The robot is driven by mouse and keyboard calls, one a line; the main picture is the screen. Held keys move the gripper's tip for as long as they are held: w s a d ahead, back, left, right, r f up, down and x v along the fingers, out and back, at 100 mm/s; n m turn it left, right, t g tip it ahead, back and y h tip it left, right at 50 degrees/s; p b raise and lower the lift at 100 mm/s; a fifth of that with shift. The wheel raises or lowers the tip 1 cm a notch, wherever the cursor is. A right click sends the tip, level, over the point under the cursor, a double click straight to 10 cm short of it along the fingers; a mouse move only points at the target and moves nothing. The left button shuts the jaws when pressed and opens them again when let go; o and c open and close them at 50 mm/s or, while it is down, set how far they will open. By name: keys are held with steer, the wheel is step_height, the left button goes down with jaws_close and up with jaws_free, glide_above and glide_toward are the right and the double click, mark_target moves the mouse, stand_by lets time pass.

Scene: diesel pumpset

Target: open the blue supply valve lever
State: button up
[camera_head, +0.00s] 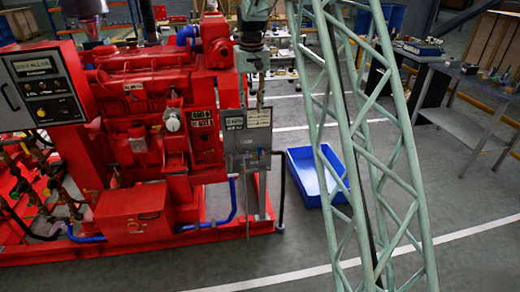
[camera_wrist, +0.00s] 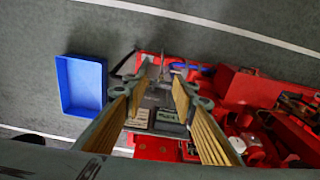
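My gripper (camera_wrist: 160,75) is open and empty in the wrist view, its two long fingers spread on either side of a grey labelled panel (camera_wrist: 156,116). In the head view the panel (camera_head: 247,140) stands upright at the right end of the red diesel pumpset (camera_head: 150,100). A grey-green part, which looks like my gripper (camera_head: 252,68), hangs just above the panel there. Blue pipe (camera_head: 234,205) runs low on the pumpset left of the panel, and a short blue piece also shows in the wrist view (camera_wrist: 188,66). I cannot clearly make out the blue supply valve lever in either view.
A blue tray (camera_head: 304,176) lies on the floor right of the pumpset; it also shows in the wrist view (camera_wrist: 82,85). A control box (camera_head: 42,85) stands at the left. A workbench (camera_head: 470,95) stands at the right. The floor in front is clear.

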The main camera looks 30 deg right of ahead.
steer(key=p, duration=0.2)
glide_above(260, 156)
step_height(260, 156, down, 16)
steer(key=shift+w+d+r+m+g, duration=0.1)
steer(key=shift+w+m+g, duration=0.1)
steer(key=shift+m+g, duration=0.15)
steer(key=shift+f+b, duration=1)
steer(key=shift+f, duration=5.9)
steer(key=shift+c, duration=0.7)
jaws_close()
